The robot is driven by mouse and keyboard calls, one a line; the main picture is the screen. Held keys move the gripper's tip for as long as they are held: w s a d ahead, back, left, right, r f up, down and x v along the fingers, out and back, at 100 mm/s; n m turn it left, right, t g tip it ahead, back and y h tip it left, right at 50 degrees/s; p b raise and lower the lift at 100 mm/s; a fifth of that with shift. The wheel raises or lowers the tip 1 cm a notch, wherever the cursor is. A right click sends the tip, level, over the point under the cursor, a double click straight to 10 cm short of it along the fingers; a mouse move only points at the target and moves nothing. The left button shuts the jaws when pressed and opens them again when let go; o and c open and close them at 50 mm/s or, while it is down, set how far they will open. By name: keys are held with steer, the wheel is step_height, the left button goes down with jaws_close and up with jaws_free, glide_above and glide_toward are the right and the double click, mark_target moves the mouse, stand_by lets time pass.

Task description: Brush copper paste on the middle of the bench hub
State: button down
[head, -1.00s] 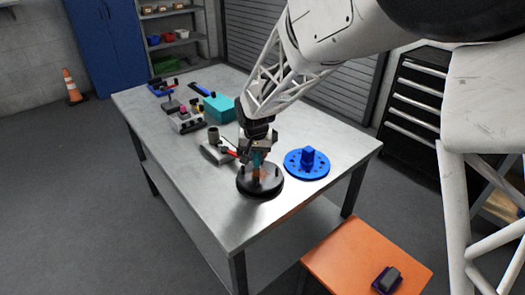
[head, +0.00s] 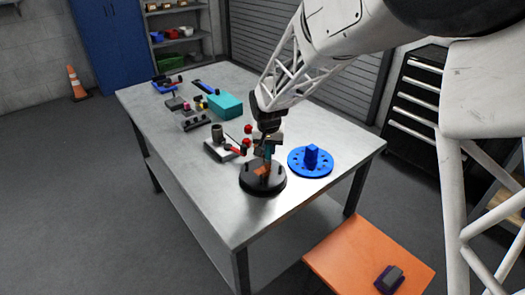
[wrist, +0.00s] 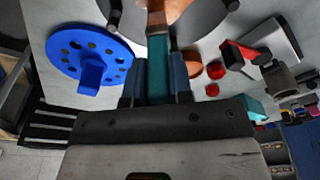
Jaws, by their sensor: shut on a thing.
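The bench hub (head: 250,186) is a black round disc with short studs, near the front of the bench. Part of its disc shows greyish at the top of the wrist view (wrist: 205,22). My gripper (head: 267,148) is above the hub, shut on the teal handle of a brush (wrist: 158,72). The brush points down at the hub's middle, with a copper-brown patch (head: 262,171) at its lower end. I cannot tell how much of that patch is bristles and how much is paste on the hub. The exact contact is hidden.
A blue flanged disc (head: 297,165) lies close right of the hub. A grey plate with a cup and a red-black tool (head: 222,150) lies left, with red knobs (head: 248,129) beside it. A teal box (head: 225,104) stands farther back. An orange stool (head: 345,262) is in front.

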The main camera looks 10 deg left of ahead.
steer(key=shift+w+d, duration=0.15)
steer(key=shift+d, duration=0.2)
steer(key=shift+s, duration=0.65)
steer(key=shift+s+a, duration=1.95)
steer(key=shift+a, duration=0.05)
steer(key=shift+w+d, duration=2.15)
steer(key=shift+w, duration=0.05)
steer(key=shift+w+d+r, duration=0.1)
steer(key=shift+w+r, duration=0.05)
steer(key=shift+r, duration=0.05)
step_height(320, 180, up, 8)
steer(key=shift+f, duration=0.2)
steer(key=shift+d, duration=0.1)
